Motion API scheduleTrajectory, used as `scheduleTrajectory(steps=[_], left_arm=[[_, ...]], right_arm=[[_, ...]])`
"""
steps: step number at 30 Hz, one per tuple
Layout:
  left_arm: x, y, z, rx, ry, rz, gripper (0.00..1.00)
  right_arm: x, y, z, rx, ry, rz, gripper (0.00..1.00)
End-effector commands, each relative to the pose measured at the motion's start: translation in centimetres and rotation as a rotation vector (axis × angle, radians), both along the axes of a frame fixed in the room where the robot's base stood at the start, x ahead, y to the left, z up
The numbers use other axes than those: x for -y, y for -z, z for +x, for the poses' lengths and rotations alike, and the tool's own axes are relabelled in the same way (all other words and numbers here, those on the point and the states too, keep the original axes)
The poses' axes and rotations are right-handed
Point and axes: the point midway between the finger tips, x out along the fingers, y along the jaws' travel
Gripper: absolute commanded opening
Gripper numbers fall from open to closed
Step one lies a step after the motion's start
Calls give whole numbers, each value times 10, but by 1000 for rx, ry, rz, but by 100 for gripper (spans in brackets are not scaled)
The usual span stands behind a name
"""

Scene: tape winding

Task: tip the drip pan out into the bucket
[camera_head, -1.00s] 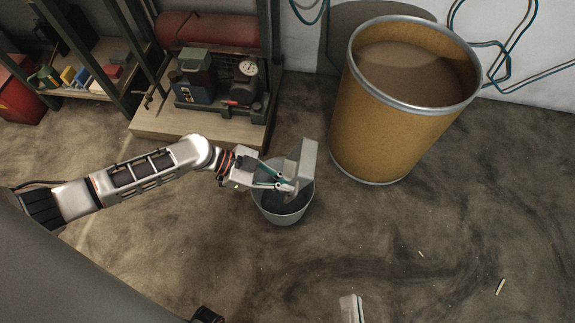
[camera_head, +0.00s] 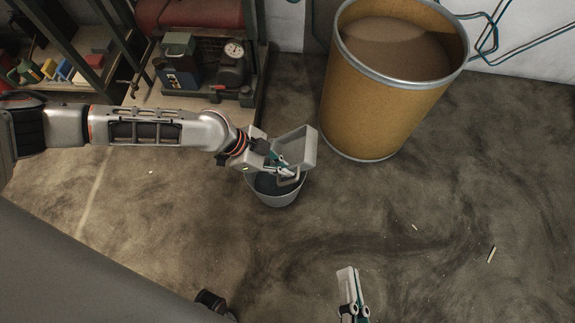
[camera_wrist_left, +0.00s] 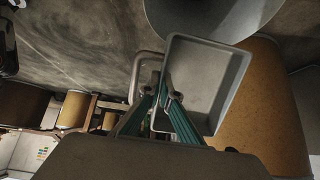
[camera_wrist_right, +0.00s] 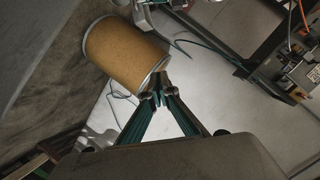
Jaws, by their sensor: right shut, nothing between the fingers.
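The bucket shows a dark inside, partly hidden by the pan and gripper. My right gripper (camera_head: 351,287) is shut and empty, low in the head view, away from the bucket.
A large yellow-brown drum (camera_head: 388,105), filled with brown material, stands right of and behind the bucket. A compressor (camera_head: 205,65) and a shelf with small coloured boxes (camera_head: 60,70) are at the back left. Open floor lies to the right, with small scraps.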

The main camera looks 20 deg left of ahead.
Motion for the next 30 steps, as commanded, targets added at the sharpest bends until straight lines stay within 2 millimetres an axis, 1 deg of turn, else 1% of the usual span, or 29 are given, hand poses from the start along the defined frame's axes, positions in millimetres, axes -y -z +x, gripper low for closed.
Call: scheduleTrajectory(steps=[1, 2, 5, 10, 14, 15, 17, 25, 30], left_arm=[[3, -6, 5, 4, 3, 17, 0], [3, -7, 6, 2, 2, 30, 0], [6, -9, 10, -5, 1, 91, 0], [8, -6, 13, -33, -1, 193, 0], [13, 1, 13, -66, 1, 305, 0], [15, 7, 11, -84, 4, 344, 0], [16, 11, 11, -100, 3, 404, 0], [18, 13, 10, -163, -1, 605, 0], [17, 18, 8, -205, 0, 723, 0]], right_arm=[[1, -5, 3, 16, -8, -21, 0], [2, -6, 4, 22, -17, -38, 0], [13, -3, 3, 45, -69, -149, 0], [27, -7, 9, 90, -126, -304, 0], [38, -8, 12, 110, -158, -399, 0], [39, -6, 12, 108, -162, -408, 0], [41, -7, 13, 112, -167, -428, 0], [61, -15, 22, 152, -205, -580, 0], [67, -13, 22, 151, -215, -615, 0]])
